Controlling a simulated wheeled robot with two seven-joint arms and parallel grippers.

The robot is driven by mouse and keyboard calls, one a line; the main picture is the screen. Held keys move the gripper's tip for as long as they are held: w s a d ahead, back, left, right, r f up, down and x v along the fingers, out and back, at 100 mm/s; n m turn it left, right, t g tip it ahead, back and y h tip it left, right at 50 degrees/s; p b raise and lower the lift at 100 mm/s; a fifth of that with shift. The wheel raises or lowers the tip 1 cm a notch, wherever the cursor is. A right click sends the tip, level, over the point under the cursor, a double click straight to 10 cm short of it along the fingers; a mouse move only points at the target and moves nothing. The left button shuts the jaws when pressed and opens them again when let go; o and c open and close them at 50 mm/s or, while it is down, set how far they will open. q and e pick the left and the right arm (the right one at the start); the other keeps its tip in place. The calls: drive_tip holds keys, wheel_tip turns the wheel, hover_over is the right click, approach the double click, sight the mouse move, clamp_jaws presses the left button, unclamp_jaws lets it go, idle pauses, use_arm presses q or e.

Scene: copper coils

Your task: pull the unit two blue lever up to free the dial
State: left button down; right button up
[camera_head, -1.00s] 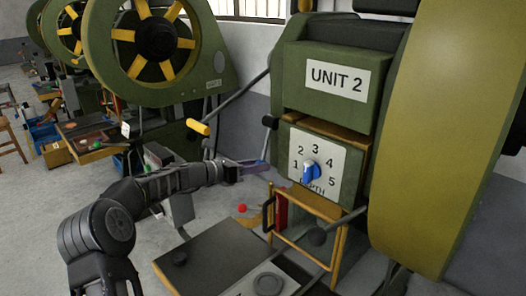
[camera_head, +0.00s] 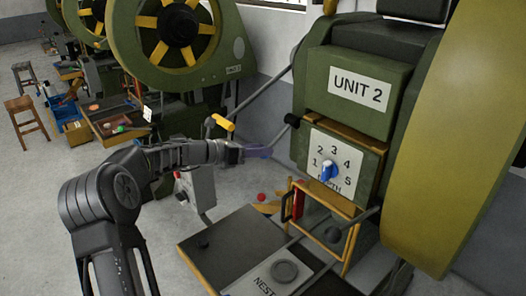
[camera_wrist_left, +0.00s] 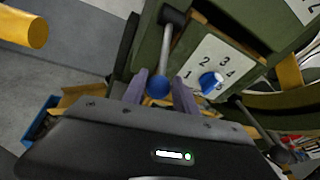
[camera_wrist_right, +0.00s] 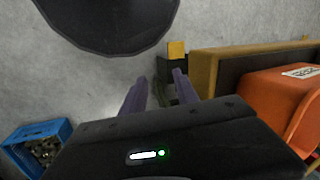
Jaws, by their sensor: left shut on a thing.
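The unit two lever (camera_head: 281,135) runs from a black pivot on the green machine's left side down to the left; it also shows in the left wrist view (camera_wrist_left: 166,52). Its blue ball end (camera_wrist_left: 158,86) sits between the fingers of my left gripper (camera_head: 262,151), which is shut on it. The lever is tilted out from the machine. The blue dial (camera_head: 328,171) is on a white plate numbered 1 to 5, right of the lever; it also shows in the left wrist view (camera_wrist_left: 210,83). My right gripper (camera_wrist_right: 161,88) is open and empty, outside the head view.
A yellow-handled bar (camera_head: 223,122) stands out left of the lever. A dark table plate (camera_head: 225,240) and a yellow frame (camera_head: 322,222) lie below the dial. An orange object (camera_wrist_right: 278,100) and a blue crate (camera_wrist_right: 38,138) show in the right wrist view.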

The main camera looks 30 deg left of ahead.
use_arm(q)
drive_tip(key=shift+s+d+r+p, duration=0.1)
drive_tip(key=shift+r+p, duration=0.3)
drive_tip(key=shift+r, duration=0.9)
drive_tip(key=c, duration=1.5)
unclamp_jaws()
drive_tip(key=o, duration=0.5)
drive_tip(key=shift+d+f, duration=0.15)
drive_tip(key=shift+f, duration=0.15)
drive_tip(key=shift+s+a, duration=0.15)
drive_tip(key=shift+a, duration=0.1)
